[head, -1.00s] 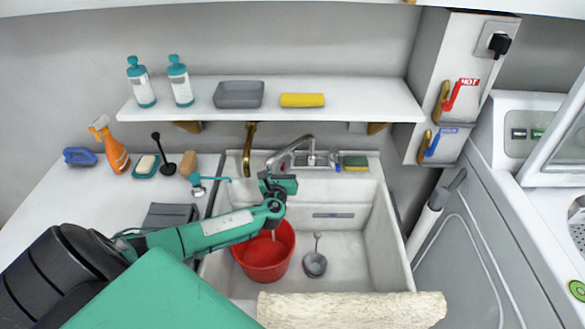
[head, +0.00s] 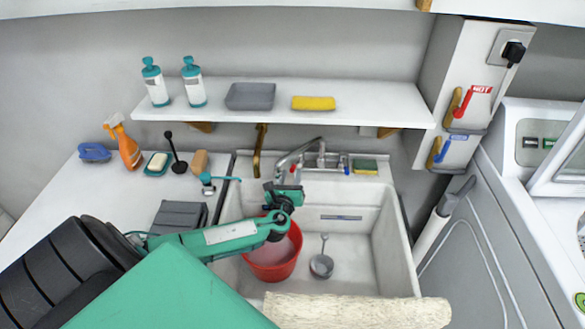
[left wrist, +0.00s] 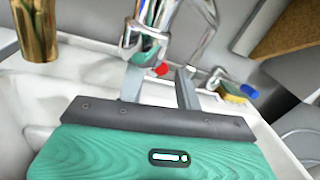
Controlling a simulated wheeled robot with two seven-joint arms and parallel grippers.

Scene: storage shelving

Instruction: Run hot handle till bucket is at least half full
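The red bucket (head: 273,271) stands upright in the white sink, partly hidden by my left arm. Its inside shows a pale pinkish surface that looks like water; the exact depth is hard to judge. The chrome faucet (head: 300,153) is at the back of the sink. In the left wrist view, the red-tipped hot handle (left wrist: 160,70) shows beyond my left gripper (left wrist: 159,84), whose two grey fingers are apart and empty. In the head view, my left gripper (head: 285,184) is over the sink near the spout. My right gripper is not in view.
A blue-tipped handle (left wrist: 250,91) and a sponge (head: 365,166) are right of the faucet. A grey ladle (head: 321,265) lies in the sink (head: 385,250). A red HOT lever (head: 470,101) and a blue lever (head: 450,147) are on the wall box. A shelf (head: 380,105) hangs above.

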